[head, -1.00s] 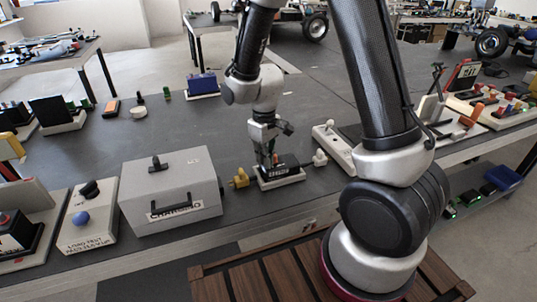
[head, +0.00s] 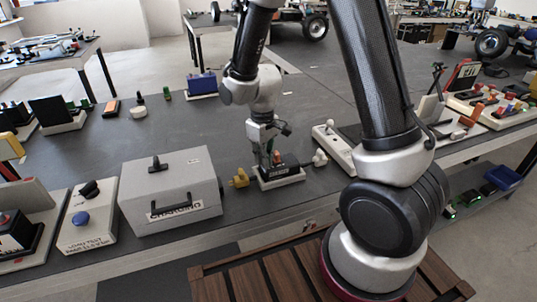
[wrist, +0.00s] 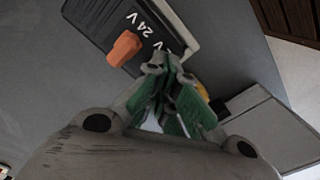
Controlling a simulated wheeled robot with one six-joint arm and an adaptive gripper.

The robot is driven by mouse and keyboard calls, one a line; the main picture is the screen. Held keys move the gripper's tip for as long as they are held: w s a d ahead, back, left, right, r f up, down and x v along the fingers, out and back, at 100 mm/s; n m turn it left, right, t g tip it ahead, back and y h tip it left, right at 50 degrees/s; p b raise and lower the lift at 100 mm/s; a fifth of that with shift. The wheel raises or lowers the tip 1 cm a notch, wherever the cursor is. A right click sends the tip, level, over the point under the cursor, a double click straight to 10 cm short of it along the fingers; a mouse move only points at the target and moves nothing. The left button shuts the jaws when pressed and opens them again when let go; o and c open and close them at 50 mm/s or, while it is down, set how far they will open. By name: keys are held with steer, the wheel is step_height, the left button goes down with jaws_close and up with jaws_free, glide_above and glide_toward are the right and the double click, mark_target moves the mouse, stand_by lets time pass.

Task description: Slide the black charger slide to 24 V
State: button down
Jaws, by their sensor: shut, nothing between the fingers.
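The black charger (head: 290,172) sits on a pale base near the front edge of the bench. In the wrist view its black face (wrist: 95,20) carries a printed "24 V" and a second label ending in "V", partly covered by my fingers. An orange knob (wrist: 125,48) stands up from this face beside the "24 V" print; it shows small and red-orange in the head view (head: 277,157). I cannot make out a separate black slide. My gripper (head: 268,164) points down over the charger's left part. Its green-padded fingers (wrist: 165,68) are shut and empty, apart from the orange knob.
A yellow connector (head: 240,178) lies just left of the charger and a white plug (head: 320,158) just right. A grey box with a black handle (head: 168,190) stands farther left. The bench behind is mostly clear.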

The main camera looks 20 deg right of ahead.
steer(key=shift+r, duration=3.5)
steer(key=shift+s+d, duration=0.1)
steer(key=shift+s, duration=0.25)
steer(key=s+d+r+m+t, duration=0.2)
steer(key=s+d+r+m, duration=0.1)
steer(key=s+d+r, duration=0.4)
steer(key=s+d+r+m+t, duration=0.2)
steer(key=s+d+r, duration=0.4)
steer(key=s+r, duration=0.5)
steer(key=shift+s+d+r+m, duration=0.15)
steer(key=shift+d+r+m, duration=0.2)
steer(key=shift+m, duration=0.15)
